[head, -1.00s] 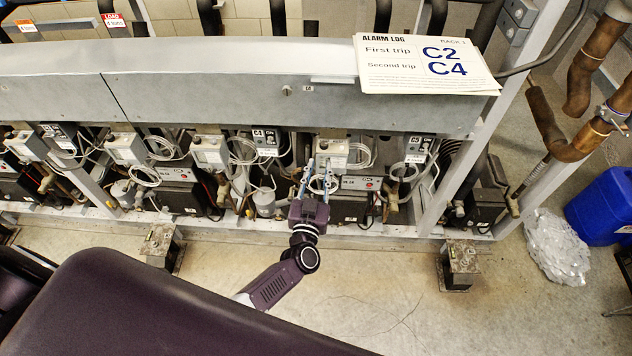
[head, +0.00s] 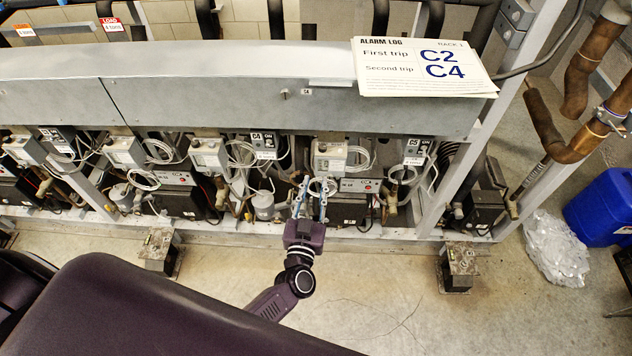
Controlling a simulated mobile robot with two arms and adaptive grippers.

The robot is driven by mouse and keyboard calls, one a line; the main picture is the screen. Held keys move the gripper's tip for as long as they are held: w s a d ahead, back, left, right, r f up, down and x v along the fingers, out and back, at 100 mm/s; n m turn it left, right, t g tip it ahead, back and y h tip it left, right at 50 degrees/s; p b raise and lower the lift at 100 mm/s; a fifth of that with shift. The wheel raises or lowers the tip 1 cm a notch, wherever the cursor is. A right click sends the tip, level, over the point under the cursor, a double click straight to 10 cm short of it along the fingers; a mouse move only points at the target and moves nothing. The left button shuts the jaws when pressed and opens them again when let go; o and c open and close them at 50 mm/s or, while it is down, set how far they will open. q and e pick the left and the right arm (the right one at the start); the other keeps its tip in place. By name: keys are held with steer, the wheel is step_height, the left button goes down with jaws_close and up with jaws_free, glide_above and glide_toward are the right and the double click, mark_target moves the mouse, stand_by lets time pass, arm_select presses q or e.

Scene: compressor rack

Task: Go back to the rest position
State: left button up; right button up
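My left gripper (head: 313,188) is in front of the compressor rack (head: 230,92), near the middle of its lower row. Its two bluish fingers are spread apart, with nothing seen held between them. The fingertips overlap a loop of cable and the front of a compressor unit in the picture; I cannot tell whether they touch anything. The purple wrist and forearm reach back over the floor toward the lower edge. My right gripper is not in view.
An alarm log sheet (head: 425,68) lies on the rack top, listing C2 and C4. Switch boxes tagged C4 (head: 264,144) and C5 (head: 416,151) sit among cables. A blue container (head: 603,207) and clear plastic wrap (head: 556,248) are at right. The floor (head: 370,290) before the rack is open.

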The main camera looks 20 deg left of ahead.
arm_select(q)
steer(key=shift+f, duration=0.1)
steer(key=s+d+f+m+g+h+b, duration=0.1)
steer(key=s+f+g+h, duration=0.15)
steer(key=s+f, duration=0.55)
steer(key=s+d+f+m+g+h+b, duration=0.1)
steer(key=s+f+m+g+b, duration=0.15)
steer(key=f, duration=1.05)
steer(key=s+f+m+g+h, duration=0.1)
steer(key=s+f+g+h, duration=0.15)
steer(key=s+f, duration=0.6)
steer(key=s+a+f+g+y+b, duration=0.1)
steer(key=s+a+f+g, duration=0.1)
steer(key=s+f, duration=0.4)
steer(key=s+a+f+g+y+b, duration=0.1)
steer(key=s+a+f+g, duration=0.2)
steer(key=s, duration=1)
steer(key=s+a+f+g+b, duration=0.1)
steer(key=s+f+g, duration=0.3)
steer(key=s+f, duration=0.5)
steer(key=shift+s+a+y, duration=0.2)
steer(key=shift+a+y, duration=0.2)
steer(key=shift+a, duration=0.35)
steer(key=shift+n, duration=0.25)
steer(key=shift+w, duration=0.1)
